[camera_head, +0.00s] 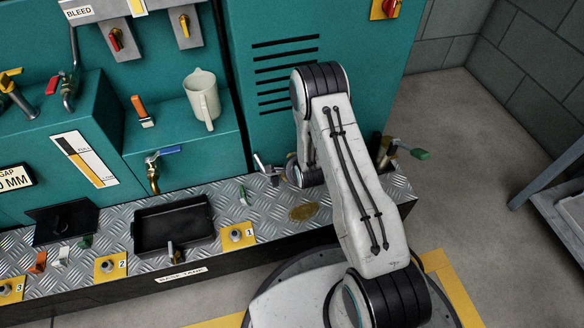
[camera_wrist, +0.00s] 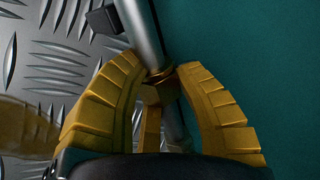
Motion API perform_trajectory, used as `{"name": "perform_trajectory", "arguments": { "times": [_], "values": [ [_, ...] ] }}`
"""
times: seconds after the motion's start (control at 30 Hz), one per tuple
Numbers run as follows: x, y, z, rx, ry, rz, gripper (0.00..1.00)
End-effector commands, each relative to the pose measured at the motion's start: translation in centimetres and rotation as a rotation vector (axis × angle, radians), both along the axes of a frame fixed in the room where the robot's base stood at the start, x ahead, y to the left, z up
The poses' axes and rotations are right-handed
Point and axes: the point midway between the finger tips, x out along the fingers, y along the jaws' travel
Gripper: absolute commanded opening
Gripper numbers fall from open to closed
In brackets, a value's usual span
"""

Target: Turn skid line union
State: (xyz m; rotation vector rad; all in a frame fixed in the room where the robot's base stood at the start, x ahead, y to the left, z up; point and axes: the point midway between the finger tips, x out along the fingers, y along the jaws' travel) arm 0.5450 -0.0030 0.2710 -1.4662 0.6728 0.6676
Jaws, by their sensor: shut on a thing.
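In the wrist view, the skid line (camera_wrist: 142,30) is a grey metal pipe running down beside a teal wall. Its union (camera_wrist: 158,94), a brass-coloured nut, sits on the pipe between my yellow fingers. My gripper (camera_wrist: 160,72) is shut on the union, with a finger on each side. The lower part of the pipe is partly hidden by the fingers. In the head view, a short stretch of metal pipe (camera_head: 266,167) shows left of my wrist, low against the teal cabinet.
A black tray (camera_head: 150,232) lies on the chequered metal deck (camera_head: 225,205). A blue-handled tap (camera_head: 154,172), a cream mug (camera_head: 202,98) and an orange-handled tool (camera_head: 141,110) are to the left.

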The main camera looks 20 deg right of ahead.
Motion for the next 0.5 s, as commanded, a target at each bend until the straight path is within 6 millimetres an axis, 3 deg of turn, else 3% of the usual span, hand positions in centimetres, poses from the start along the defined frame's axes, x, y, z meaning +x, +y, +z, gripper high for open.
{"name": "perform_trajectory", "arguments": {
  "times": [0.5],
  "values": [
    [-0.48, 0.09, -0.45, 0.0, -0.114, 0.001, 0.0]
  ]
}}
